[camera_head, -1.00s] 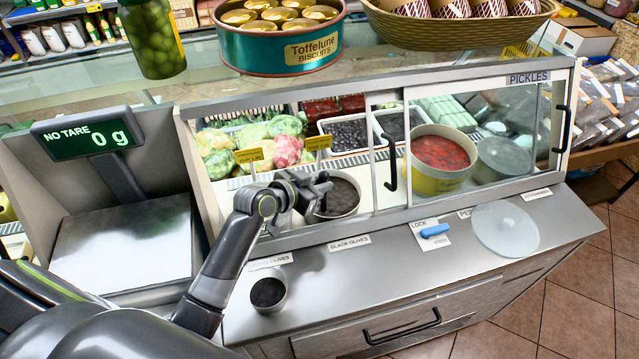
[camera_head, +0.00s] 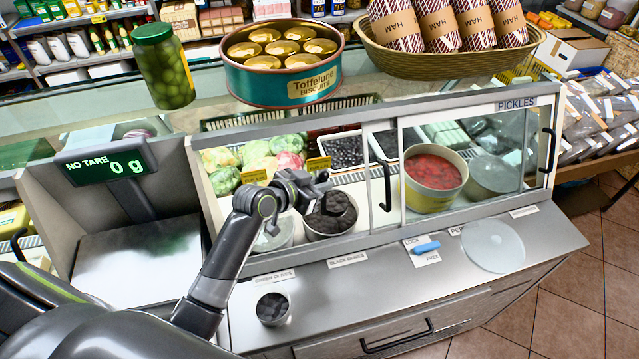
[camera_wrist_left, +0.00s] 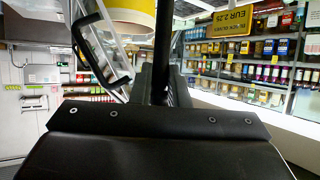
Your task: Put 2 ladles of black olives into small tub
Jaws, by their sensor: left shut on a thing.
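My left gripper (camera_head: 318,184) reaches through the open left part of the pickle case and is shut on a dark upright rod, apparently the ladle handle (camera_wrist_left: 161,45). It is above a round tub of dark olives (camera_head: 345,224) behind the BLACK OLIVES label. Dark lumps show just under the fingers; I cannot tell whether they lie in the ladle bowl or in the tub. The small tub (camera_head: 272,308) stands upright on the steel counter near the GREEN OLIVES label, with dark contents that are hard to make out. My right gripper is not in view.
A scale (camera_head: 140,265) stands left of the case. A clear round lid (camera_head: 493,246) and a blue lock slider (camera_head: 426,247) are at right on the counter (camera_head: 370,285). The sliding glass frame (camera_head: 385,185) and a tub of red pickles (camera_head: 436,178) are right of my gripper.

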